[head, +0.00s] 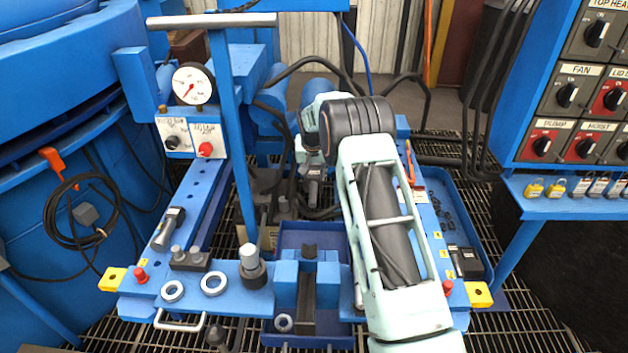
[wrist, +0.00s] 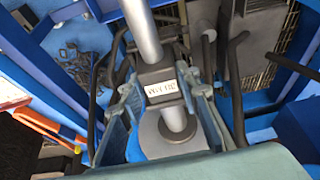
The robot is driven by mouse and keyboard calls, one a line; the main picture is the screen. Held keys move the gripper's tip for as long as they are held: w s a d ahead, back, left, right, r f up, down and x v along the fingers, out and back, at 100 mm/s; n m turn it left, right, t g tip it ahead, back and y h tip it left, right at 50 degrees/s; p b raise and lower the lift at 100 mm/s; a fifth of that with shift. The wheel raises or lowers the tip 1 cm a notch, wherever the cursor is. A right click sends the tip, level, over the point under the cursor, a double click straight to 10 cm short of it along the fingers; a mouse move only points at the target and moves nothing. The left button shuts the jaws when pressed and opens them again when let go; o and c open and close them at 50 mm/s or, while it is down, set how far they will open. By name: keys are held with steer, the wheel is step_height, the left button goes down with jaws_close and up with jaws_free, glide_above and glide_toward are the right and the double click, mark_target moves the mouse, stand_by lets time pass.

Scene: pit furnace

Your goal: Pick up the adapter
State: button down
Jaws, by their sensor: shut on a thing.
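In the wrist view, a dark grey block with a small pale label (wrist: 161,88) sits on an upright silver rod; I take it to be the adapter. The label is too blurred to read surely. My gripper (wrist: 163,105) has its fingers on both sides of this block and is shut on it. A wide grey round part (wrist: 178,138) lies at the near end of the rod. In the head view, my gripper (head: 311,172) points down beyond the middle of the blue frame, and the block is not clear there. I cannot tell whether it is lifted.
A blue bench frame (head: 185,215) carries a pressure gauge (head: 194,84), loose rings (head: 214,283) and a grey stepped cylinder (head: 251,266). An upright blue T-handle post (head: 232,130) stands left of my gripper. Dark hoses (head: 325,65) curve behind. A control panel (head: 570,90) stands at right.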

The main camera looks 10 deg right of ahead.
steer(key=shift+w+r, duration=0.1)
steer(key=shift+r, duration=0.05)
steer(key=shift+r, duration=0.1)
